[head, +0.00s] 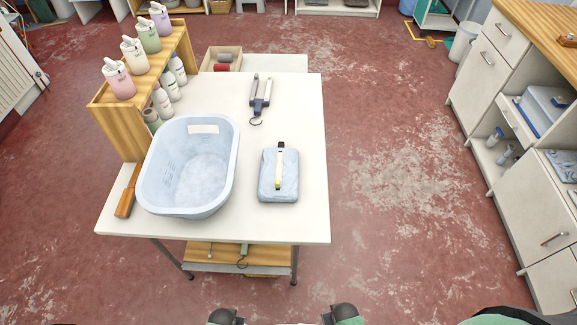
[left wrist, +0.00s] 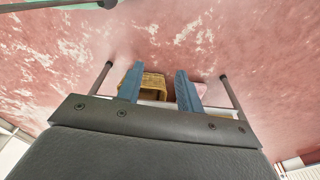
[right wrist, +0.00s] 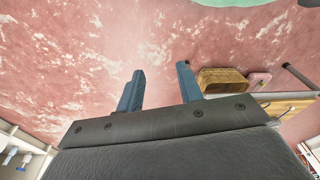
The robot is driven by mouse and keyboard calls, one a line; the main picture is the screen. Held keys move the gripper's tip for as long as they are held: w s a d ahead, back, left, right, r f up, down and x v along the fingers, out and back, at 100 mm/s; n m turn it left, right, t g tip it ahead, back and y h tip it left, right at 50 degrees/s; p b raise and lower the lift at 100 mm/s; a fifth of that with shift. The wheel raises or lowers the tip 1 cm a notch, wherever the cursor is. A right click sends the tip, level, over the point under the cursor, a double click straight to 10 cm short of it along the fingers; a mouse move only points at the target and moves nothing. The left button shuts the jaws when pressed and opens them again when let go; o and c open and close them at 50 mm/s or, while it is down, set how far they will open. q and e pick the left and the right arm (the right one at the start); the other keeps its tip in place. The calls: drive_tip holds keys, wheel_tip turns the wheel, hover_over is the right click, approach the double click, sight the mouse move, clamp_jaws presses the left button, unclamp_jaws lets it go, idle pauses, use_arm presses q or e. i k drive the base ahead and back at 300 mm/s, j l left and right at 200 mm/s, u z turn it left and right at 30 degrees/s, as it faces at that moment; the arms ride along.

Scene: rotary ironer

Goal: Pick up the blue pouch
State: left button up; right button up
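The blue pouch (head: 270,186) is a pale blue, rounded rectangular piece lying flat on the white table (head: 300,224), right of the blue basin. My right gripper (right wrist: 160,68) is also open and empty in the right wrist view. Neither wrist view shows the pouch. Both grippers are away from it; their fingers cannot be made out in the head view.
The pale blue basin (head: 190,203) stands left of the pouch. A wooden shelf (head: 121,122) with several pump bottles is at the table's left. A grey two-pronged tool (head: 261,97) lies behind the pouch. Drawers (head: 505,35) stand far right. The table right of the pouch is clear.

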sight(280, 162)
drive_tip(key=l+u, duration=0.25)
drive_tip(key=l, duration=0.25)
drive_tip(key=l+u, duration=0.25)
drive_tip(key=l, duration=0.2)
drive_tip(key=l+u, duration=0.25)
drive_tip(key=l, duration=0.2)
drive_tip(key=k+l+u, duration=0.25)
drive_tip(key=l, duration=0.2)
drive_tip(key=l+u, duration=0.25)
drive_tip(key=l, duration=0.2)
drive_tip(key=i+l+u, duration=0.25)
drive_tip(key=l+u, duration=0.15)
drive_tip(key=l, duration=0.25)
drive_tip(key=i+l+u, duration=0.1)
drive_tip(key=l+u, duration=0.3)
drive_tip(key=l, duration=0.3)
drive_tip(key=l+u, duration=0.4)
drive_tip(key=l, duration=0.3)
drive_tip(key=i+l+u, duration=0.2)
drive_tip(key=l, duration=0.2)
drive_tip(key=l+u, duration=0.2)
drive_tip(key=l, duration=0.15)
